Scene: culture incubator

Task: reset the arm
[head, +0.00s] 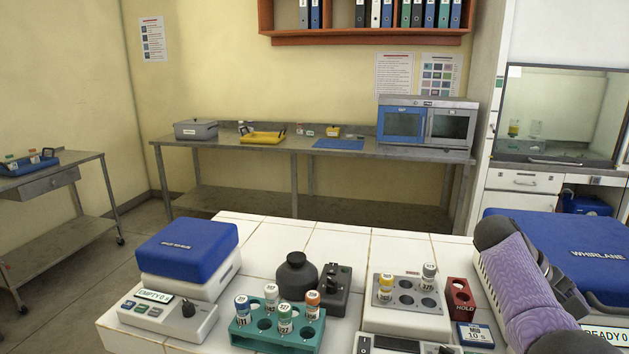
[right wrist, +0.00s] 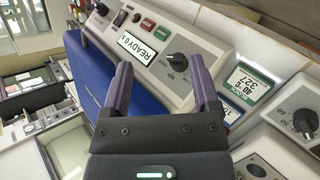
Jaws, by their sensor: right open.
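My right arm (head: 522,285) comes in at the right of the head view, above the white bench and in front of the blue-lidded WHIRLANE machine (head: 590,250). Its gripper cannot be made out there. In the right wrist view my right gripper (right wrist: 160,78) is open, with nothing between its two purple-grey fingers. It points at that machine's white front panel, which has a READY display (right wrist: 137,48) and a dark knob (right wrist: 177,62). My left gripper is not in view.
A teal rack (head: 270,335) with several capped tubes stands at front centre. A block (head: 405,312) with capped tubes and a red HOLD holder (head: 460,298) stand near my right arm. Another blue-lidded machine (head: 187,246) is at the left. The back bench (head: 270,152) holds an incubator (head: 428,123).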

